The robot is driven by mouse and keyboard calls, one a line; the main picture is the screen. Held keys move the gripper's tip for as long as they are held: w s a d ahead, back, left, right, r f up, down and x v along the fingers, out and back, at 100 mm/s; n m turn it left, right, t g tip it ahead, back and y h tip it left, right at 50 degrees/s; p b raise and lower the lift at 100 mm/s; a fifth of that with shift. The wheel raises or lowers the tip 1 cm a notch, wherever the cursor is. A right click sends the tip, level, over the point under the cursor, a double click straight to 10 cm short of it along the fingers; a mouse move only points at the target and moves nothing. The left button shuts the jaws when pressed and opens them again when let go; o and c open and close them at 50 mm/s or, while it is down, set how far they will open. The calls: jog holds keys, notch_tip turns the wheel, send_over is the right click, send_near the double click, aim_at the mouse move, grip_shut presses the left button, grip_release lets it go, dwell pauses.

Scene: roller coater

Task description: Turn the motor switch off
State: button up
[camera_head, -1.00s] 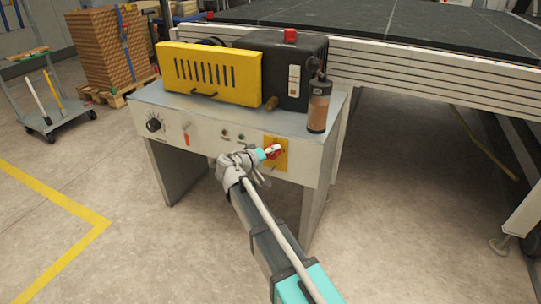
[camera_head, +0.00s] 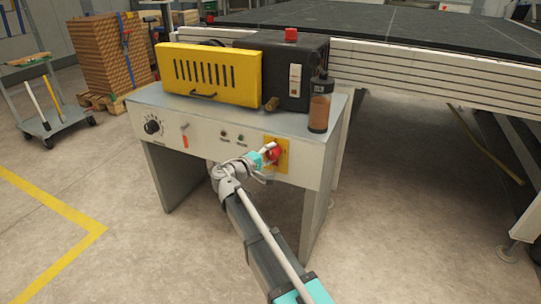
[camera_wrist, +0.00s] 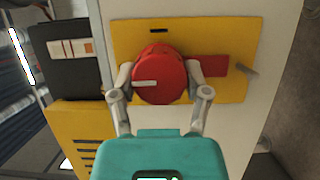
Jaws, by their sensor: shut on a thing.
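The motor switch is a round red knob (camera_head: 274,154) on a yellow plate (camera_head: 284,145), at the right of the cabinet's front panel. In the wrist view the red knob (camera_wrist: 172,90) fills the space between my fingers, with a short white mark on its face pointing to the picture's left. The yellow plate (camera_wrist: 130,35) lies behind it. My gripper (camera_wrist: 160,80) is shut on the knob, one fingertip on each side. It also shows in the head view (camera_head: 268,154), where it partly hides the knob.
The grey cabinet (camera_head: 205,150) carries a black dial (camera_head: 152,127) and small buttons left of the switch. On top stand a yellow vented cover (camera_head: 210,75), a black box with a red button (camera_head: 291,35) and a brown bottle (camera_head: 319,105). Floor in front is clear.

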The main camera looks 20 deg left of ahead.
dwell(0.3)
jog(key=o, duration=1.1)
jog(key=shift+s, duration=0.1)
jog(key=shift+v, duration=5.85)
